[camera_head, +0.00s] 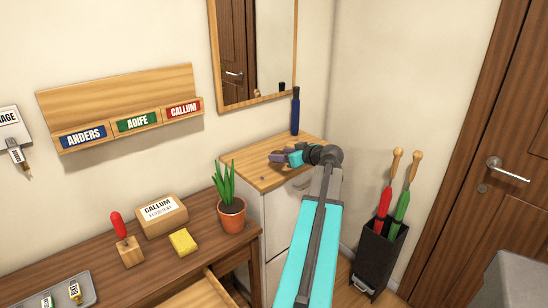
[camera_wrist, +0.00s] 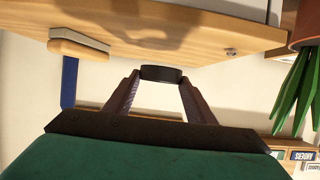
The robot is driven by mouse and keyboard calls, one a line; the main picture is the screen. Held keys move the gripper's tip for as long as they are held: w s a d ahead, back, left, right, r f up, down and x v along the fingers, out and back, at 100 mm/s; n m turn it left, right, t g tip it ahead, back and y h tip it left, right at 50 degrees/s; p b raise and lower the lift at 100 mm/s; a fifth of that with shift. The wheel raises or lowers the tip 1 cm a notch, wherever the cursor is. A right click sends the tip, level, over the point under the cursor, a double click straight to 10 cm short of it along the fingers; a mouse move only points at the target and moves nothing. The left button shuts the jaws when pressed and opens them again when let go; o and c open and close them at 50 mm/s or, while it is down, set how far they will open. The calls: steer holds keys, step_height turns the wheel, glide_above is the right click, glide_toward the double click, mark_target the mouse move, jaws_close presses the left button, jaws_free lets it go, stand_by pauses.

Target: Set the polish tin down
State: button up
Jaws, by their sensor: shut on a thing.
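My gripper (camera_head: 276,157) is over the wooden top of the white cabinet (camera_head: 254,172) in the head view. In the wrist view my gripper (camera_wrist: 162,76) is shut on a small dark round tin (camera_wrist: 162,73), held between its fingertips. The wooden top (camera_wrist: 190,30) fills the upper part of that view, with the gripper's shadow on it. I cannot tell whether the tin touches the top. The tin is not clear in the head view.
A dark blue upright object (camera_head: 295,112) stands at the cabinet's back corner. A brush (camera_wrist: 78,48) lies on the top in the wrist view. A potted plant (camera_head: 231,212) stands left of the cabinet. An umbrella stand (camera_head: 382,245) is to the right.

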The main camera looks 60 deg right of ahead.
mark_target(275, 165)
steer(key=w, duration=0.1)
steer(key=w+d, duration=0.1)
steer(key=w, duration=0.1)
steer(key=w+p, duration=0.1)
steer(key=shift+w+d+f, duration=0.2)
steer(key=shift+d, duration=0.15)
steer(key=shift+f+p, duration=0.55)
steer(key=shift+f, duration=1.2)
steer(key=shift+f, duration=0.1)
steer(key=o, duration=1.1)
steer(key=shift+c, duration=0.2)
steer(key=b+v, duration=0.2)
steer(key=v, duration=1)
steer(key=shift+b, duration=0.35)
steer(key=shift+s, duration=0.1)
